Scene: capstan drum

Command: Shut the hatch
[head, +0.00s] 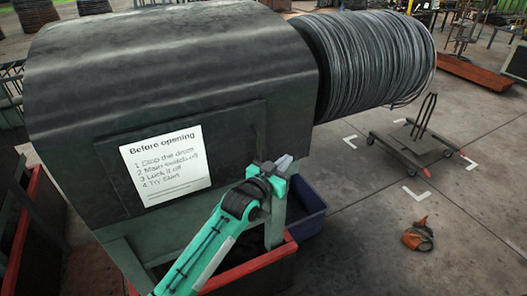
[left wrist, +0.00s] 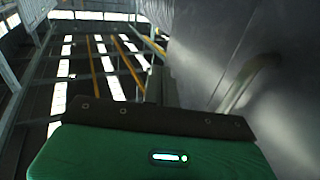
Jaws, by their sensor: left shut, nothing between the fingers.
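The hatch (head: 112,147) is a dark rectangular panel on the front of the big dark housing (head: 170,65). It carries a white sign headed "Before opening" (head: 165,165). The panel looks almost flush; I cannot tell whether a small gap remains. My left gripper (head: 287,161) is shut and empty, in front of the housing's lower right corner, right of the panel. I cannot tell whether it touches anything. The left wrist view shows my green gripper body, with a grey surface (left wrist: 285,60) and a pale bar (left wrist: 247,85) close on the right. My right gripper is out of sight.
A drum of dark wire (head: 375,60) sticks out right of the housing. A blue bin (head: 308,212) and a red-rimmed trough (head: 255,268) stand below my left arm. A low trolley (head: 415,150) and an orange object (head: 418,236) stand on open floor at right.

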